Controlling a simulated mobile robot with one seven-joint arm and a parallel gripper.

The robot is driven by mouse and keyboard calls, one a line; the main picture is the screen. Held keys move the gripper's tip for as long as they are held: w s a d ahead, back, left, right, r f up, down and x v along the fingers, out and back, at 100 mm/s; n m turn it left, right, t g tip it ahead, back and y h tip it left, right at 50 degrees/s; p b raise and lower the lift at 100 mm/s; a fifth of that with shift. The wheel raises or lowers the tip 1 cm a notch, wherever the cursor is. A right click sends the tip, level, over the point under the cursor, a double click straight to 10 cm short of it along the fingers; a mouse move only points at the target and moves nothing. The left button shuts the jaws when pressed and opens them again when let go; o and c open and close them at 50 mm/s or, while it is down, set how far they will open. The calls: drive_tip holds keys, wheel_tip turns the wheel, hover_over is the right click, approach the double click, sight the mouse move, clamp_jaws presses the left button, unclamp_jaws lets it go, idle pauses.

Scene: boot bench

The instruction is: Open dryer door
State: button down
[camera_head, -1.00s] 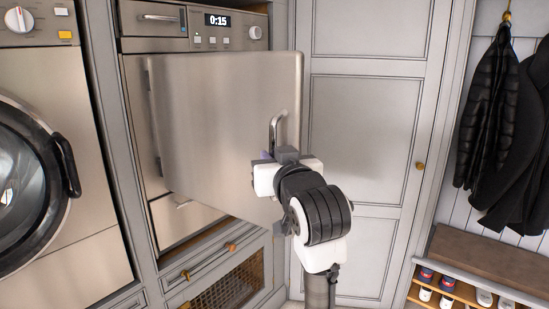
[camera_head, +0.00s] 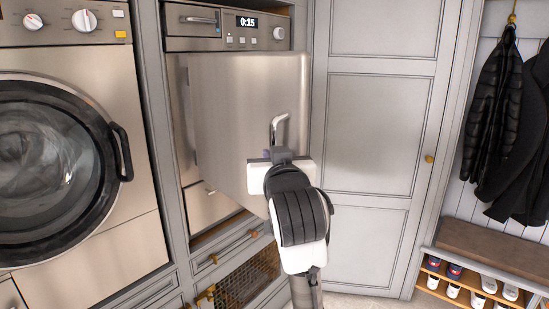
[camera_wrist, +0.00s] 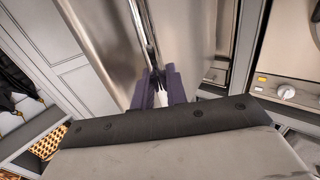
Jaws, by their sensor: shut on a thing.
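The dryer door (camera_head: 228,100) is a flat steel panel, hinged at its left and standing open, swung out from the dryer with the 0:15 display (camera_head: 247,21). Its bar handle (camera_head: 276,128) is near the right edge. My gripper (camera_head: 279,152) is shut on the lower part of the handle; my wrist hides most of the fingers in the head view. In the wrist view my gripper's dark purple fingers (camera_wrist: 160,88) close around the handle bar (camera_wrist: 146,40), with the door's steel face (camera_wrist: 105,45) beside it.
A front-loading washer (camera_head: 148,225) with a round door (camera_head: 50,165) stands at the left. A drawer with a mesh front (camera_head: 238,285) is below the dryer. A tall grey cupboard (camera_head: 375,125) stands to the right, then hanging coats (camera_head: 497,110) and a bench with shoes (camera_head: 478,245).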

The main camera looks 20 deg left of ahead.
drive_tip(key=shift+s+a+r, duration=0.1)
idle(0.3)
drive_tip(key=c, duration=1.5)
unclamp_jaws()
drive_tip(key=shift+a, duration=0.1)
drive_tip(key=shift+b+v, duration=2.45)
drive_tip(key=shift+v, duration=4.5)
